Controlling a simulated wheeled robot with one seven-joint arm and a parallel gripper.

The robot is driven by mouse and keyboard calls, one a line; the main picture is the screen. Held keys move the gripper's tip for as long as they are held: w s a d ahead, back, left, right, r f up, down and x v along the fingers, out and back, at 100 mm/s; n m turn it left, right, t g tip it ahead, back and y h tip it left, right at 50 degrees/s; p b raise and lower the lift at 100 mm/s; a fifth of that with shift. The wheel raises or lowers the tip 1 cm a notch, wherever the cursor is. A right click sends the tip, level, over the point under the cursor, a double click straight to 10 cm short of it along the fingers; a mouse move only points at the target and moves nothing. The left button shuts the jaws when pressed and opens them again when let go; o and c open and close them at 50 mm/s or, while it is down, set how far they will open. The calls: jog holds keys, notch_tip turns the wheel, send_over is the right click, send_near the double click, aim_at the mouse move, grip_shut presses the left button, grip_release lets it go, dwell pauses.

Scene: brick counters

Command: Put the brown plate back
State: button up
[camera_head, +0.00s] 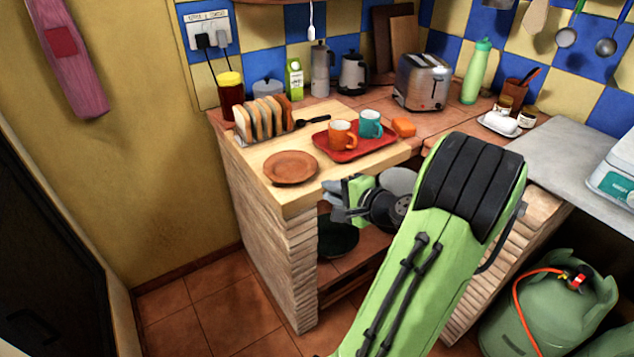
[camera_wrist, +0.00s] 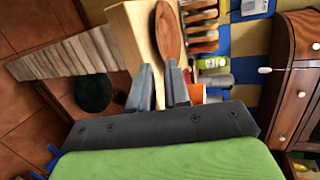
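The brown plate (camera_head: 291,167) lies flat near the front left of the light wooden board (camera_head: 270,193) on the counter. In the wrist view the brown plate (camera_wrist: 168,32) shows beyond the fingertips. My gripper (camera_head: 334,201) is just in front of the counter edge, to the right of the plate and apart from it. In the wrist view my gripper (camera_wrist: 160,72) has a gap between its fingers, with nothing held. The shelf (camera_head: 350,268) below the counter holds a dark round item (camera_head: 337,236); pale plates (camera_head: 399,183) show behind my arm.
A red tray (camera_head: 352,156) with an orange mug (camera_head: 342,134) and a teal mug (camera_head: 370,124) stands right of the plate. A toast rack (camera_head: 263,118) stands behind it. A gas cylinder (camera_head: 550,310) is at lower right. My arm hides part of the shelf.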

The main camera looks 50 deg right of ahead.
jog(key=w+a+n+g+y, duration=0.25)
jog(key=a+n, duration=0.35)
jog(key=a, duration=0.4)
jog(key=w+a+n+g+y, duration=0.25)
jog(key=a+n, duration=0.25)
jog(key=a, duration=0.5)
jog(key=s+a+r+n+g+h, duration=0.1)
jog(key=s+a+r+n, duration=0.1)
jog(key=s+a+n, duration=0.3)
jog(key=s+a+r+n+g+h, duration=0.1)
jog(key=s+a+n, duration=0.4)
jog(key=s, duration=0.5)
jog(key=shift+a+r+g+h, duration=0.4)
jog(key=shift+r+g, duration=0.2)
jog(key=shift+r, duration=0.25)
notch_tip(320, 180, up, 15)
jog(key=p, duration=1.4)
jog(key=shift+p, duration=0.4)
